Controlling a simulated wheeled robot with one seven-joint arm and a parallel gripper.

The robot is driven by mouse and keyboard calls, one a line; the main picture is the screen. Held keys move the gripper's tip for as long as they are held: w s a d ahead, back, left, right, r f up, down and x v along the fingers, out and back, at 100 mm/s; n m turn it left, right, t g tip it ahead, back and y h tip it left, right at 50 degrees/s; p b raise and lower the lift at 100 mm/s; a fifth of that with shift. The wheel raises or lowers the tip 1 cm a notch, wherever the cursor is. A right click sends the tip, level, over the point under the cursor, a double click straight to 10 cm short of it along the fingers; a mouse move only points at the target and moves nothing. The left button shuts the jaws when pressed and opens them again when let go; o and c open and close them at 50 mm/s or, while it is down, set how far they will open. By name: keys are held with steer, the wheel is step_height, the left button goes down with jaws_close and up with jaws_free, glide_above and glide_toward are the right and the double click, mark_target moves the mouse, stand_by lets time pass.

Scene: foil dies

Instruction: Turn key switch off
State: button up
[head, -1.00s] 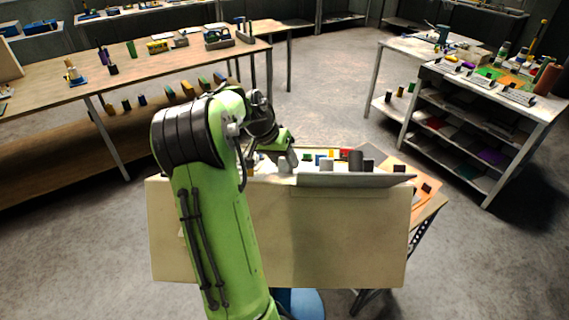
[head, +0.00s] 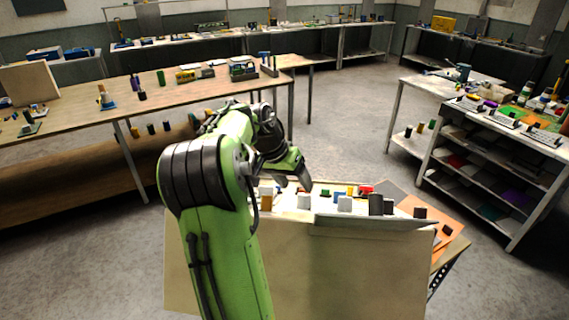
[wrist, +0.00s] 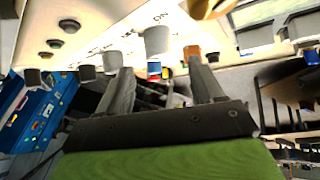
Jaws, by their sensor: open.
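A pale console (head: 300,272) stands in front of me. Its top carries several small coloured and grey controls. I cannot tell for sure which one is the key switch. In the wrist view a light grey knob (wrist: 156,40) stands on a white panel (wrist: 115,42) with a dark "ON" mark near it. My gripper (head: 302,186) hangs over the left part of the console top. In the wrist view its two fingers (wrist: 160,80) are spread apart with nothing held between them. The grey knob lies beyond the fingertips, apart from them.
An orange block (wrist: 192,52) and a small red, blue and yellow piece (wrist: 154,71) are near the fingertips. Dark round knobs (wrist: 62,27) sit to the left. A raised grey plate (head: 370,222) edges the console. A shelf unit (head: 480,170) stands right; a long table (head: 70,122) stands left.

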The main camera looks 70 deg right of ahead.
steer(key=p+v, duration=0.1)
steer(key=v, duration=0.8)
steer(key=shift+p, duration=0.4)
